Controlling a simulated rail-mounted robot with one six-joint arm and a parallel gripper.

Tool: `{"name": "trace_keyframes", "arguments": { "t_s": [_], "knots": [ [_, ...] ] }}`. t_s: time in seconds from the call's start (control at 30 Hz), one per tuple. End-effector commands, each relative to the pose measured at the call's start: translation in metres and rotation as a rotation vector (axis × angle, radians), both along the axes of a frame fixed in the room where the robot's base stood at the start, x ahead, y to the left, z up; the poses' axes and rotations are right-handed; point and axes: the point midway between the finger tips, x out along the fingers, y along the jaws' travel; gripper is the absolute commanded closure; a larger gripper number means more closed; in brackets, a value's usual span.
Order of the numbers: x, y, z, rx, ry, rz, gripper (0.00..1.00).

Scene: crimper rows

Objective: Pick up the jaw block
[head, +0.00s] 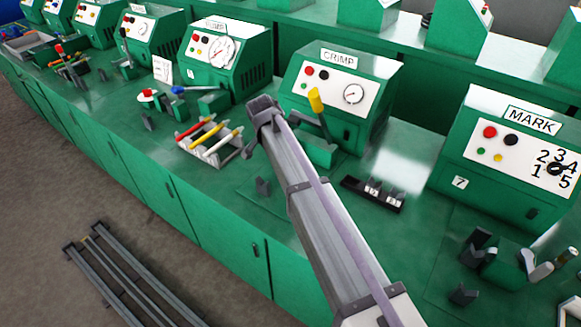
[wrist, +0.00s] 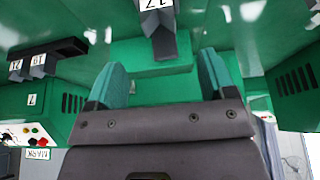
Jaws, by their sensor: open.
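In the wrist view a dark grey jaw block (wrist: 163,38) with a white label, apparently 17, is at the top centre. My gripper (wrist: 161,66) has two teal fingers spread wide, with nothing held between them. The block lies just ahead of the fingertips, roughly centred between them, and no contact shows. The fingers are not clear in the head view.
A black rack (head: 373,194) with labelled blocks stands right of my arm; it also shows in the wrist view (wrist: 65,48). The MARK machine (head: 505,165) is farther right. A tray (head: 212,143) with coloured-handled tools is left. The CRIMP machine's yellow lever (head: 316,101) sticks up beside my arm.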

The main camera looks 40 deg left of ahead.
Motion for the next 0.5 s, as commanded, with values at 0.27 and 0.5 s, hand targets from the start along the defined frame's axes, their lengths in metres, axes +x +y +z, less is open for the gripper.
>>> {"name": "trace_keyframes", "arguments": {
  "t_s": [0.27,0.5],
  "knots": [
    [0.019,0.0,-0.048,0.001,-0.001,-0.002,0.23],
    [0.027,0.0,-0.07,0.001,-0.001,-0.002,0.23]
  ]
}}
